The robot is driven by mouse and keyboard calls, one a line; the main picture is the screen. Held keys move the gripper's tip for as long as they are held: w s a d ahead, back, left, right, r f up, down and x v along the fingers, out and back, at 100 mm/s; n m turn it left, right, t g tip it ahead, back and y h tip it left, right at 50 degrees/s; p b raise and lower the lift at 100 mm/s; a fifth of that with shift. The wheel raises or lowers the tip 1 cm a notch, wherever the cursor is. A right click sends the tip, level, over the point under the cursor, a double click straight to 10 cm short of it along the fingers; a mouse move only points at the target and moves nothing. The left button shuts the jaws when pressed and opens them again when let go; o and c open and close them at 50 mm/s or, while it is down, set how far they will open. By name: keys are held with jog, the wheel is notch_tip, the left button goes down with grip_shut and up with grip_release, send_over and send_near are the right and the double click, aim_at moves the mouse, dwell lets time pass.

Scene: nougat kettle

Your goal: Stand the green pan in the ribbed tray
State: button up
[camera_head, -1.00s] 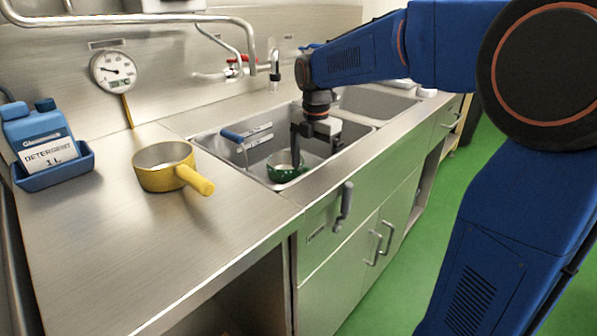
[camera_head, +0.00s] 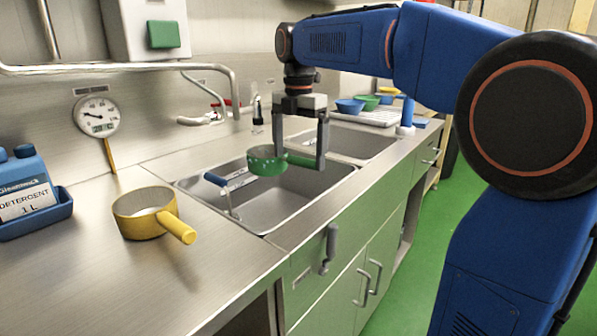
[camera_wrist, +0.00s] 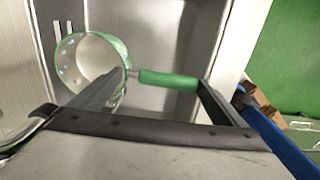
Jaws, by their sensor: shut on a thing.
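The green pan (camera_head: 266,163) hangs level above the near sink basin, its handle pointing right. My gripper (camera_head: 302,158) points down and is shut on the pan, at its handle side. In the wrist view the pan (camera_wrist: 70,72) shows its pale inside, which looks empty, and its green handle (camera_wrist: 168,80) lies between my fingers. A pale ribbed tray (camera_head: 352,119) lies on the counter beyond the far basin.
A blue bowl (camera_head: 350,106) and a green bowl (camera_head: 366,101) stand at the tray. A blue-handled item (camera_head: 217,180) sits at the near basin's left rim. A yellow pan (camera_head: 143,222) and a detergent jug (camera_head: 27,183) stand on the left counter. A faucet (camera_head: 200,118) is behind the basins.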

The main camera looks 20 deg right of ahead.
aim_at(298, 165)
jog(key=shift+a+r, duration=0.1)
jog(key=shift+r, duration=0.8)
notch_tip(298, 165, down, 18)
jog(key=shift+r, duration=0.2)
jog(key=shift+f, duration=0.15)
jog(key=o, duration=1)
notch_tip(298, 165, up, 12)
jog(key=shift+r, duration=0.15)
